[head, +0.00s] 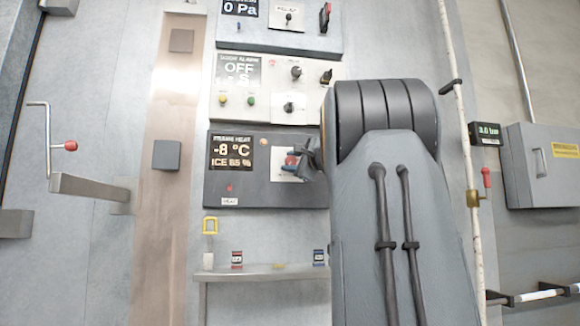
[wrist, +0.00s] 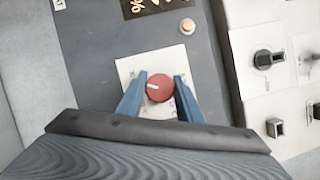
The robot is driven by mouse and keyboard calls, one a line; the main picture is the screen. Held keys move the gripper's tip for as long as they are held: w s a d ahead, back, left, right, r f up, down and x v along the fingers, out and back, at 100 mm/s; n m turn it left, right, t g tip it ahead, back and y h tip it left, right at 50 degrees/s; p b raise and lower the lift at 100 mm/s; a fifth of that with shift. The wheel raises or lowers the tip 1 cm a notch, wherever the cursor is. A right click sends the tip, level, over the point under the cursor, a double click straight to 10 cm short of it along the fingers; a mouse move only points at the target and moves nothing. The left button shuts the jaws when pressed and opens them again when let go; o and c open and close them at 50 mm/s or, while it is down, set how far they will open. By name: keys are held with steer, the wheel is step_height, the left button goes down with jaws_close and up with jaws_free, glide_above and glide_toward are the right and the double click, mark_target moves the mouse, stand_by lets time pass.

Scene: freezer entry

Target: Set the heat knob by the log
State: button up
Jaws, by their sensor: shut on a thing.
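The red round knob (wrist: 160,87) with a white pointer mark sits on a white plate (wrist: 127,69) on the lower dark panel. In the wrist view the pointer aims left. My gripper (wrist: 157,98) has a blue finger on each side of the knob and is shut on it. In the head view my gripper (head: 303,165) reaches the same panel (head: 262,192), and the knob (head: 291,160) is partly hidden by the fingers. The display (head: 232,156) beside it reads -8 °C and ICE 65 %. I cannot make out a log.
Above are a white panel (head: 251,110) with an OFF display and several knobs and buttons, and a top panel (head: 262,40) reading 0 Pa. A narrow shelf (head: 265,274) is below. A lever with a red grip (head: 487,178) and a grey box (head: 541,192) are at right.

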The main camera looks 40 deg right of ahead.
stand_by(0.3)
steer(key=o, duration=1)
steer(key=shift+o, duration=0.2)
steer(key=v, duration=0.7)
steer(key=shift+s+b, duration=0.4)
steer(key=shift+f, duration=0.1)
